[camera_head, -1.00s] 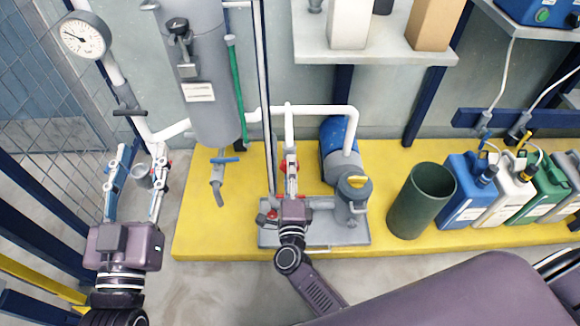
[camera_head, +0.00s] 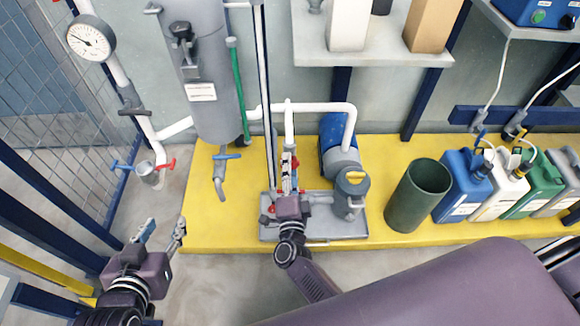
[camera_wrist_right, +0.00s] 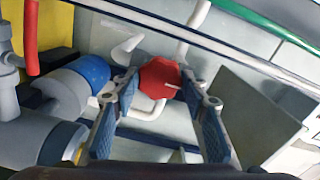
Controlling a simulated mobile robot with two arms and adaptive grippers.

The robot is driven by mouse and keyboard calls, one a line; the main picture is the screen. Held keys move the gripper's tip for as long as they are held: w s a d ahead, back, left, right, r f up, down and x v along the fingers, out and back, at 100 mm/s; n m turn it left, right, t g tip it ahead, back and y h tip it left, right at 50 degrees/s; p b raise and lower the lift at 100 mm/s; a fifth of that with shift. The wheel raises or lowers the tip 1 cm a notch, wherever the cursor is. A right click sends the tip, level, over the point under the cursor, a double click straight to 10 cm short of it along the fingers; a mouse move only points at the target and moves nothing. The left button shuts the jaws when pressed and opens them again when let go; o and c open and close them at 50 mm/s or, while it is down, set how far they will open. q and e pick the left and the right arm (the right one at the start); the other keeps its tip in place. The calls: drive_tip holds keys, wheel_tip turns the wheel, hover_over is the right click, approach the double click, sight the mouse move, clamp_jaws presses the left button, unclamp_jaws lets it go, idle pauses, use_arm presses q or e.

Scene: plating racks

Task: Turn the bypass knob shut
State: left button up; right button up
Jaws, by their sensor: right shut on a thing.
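A red faceted knob (camera_wrist_right: 159,78) with a pale line on its face sits between the fingertips of my right gripper (camera_wrist_right: 160,90) in the right wrist view. The gripper is shut on it, with its blue-padded fingers at either side. In the head view my right gripper (camera_head: 288,182) is at the pipes left of the blue pump, and a bit of the red knob (camera_head: 295,162) shows by its fingertips. My left gripper (camera_head: 160,232) is open and empty at the lower left, below the grey valve outlet (camera_head: 149,174).
A blue pump (camera_head: 334,140) and a grey strainer body with a yellow handle (camera_head: 353,190) stand right of my right gripper. A green bin (camera_head: 417,195) and several canisters stand further right. The left valve has a red handle (camera_head: 166,165) and a blue one (camera_head: 121,167).

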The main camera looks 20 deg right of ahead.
drive_tip(key=shift+a, duration=0.1)
drive_tip(key=o, duration=1.2)
drive_tip(key=shift+c, duration=0.2)
drive_tip(key=shift+s, duration=0.1)
drive_tip(key=v, duration=0.7)
drive_tip(key=shift+s, duration=0.2)
drive_tip(key=shift+r, duration=0.1)
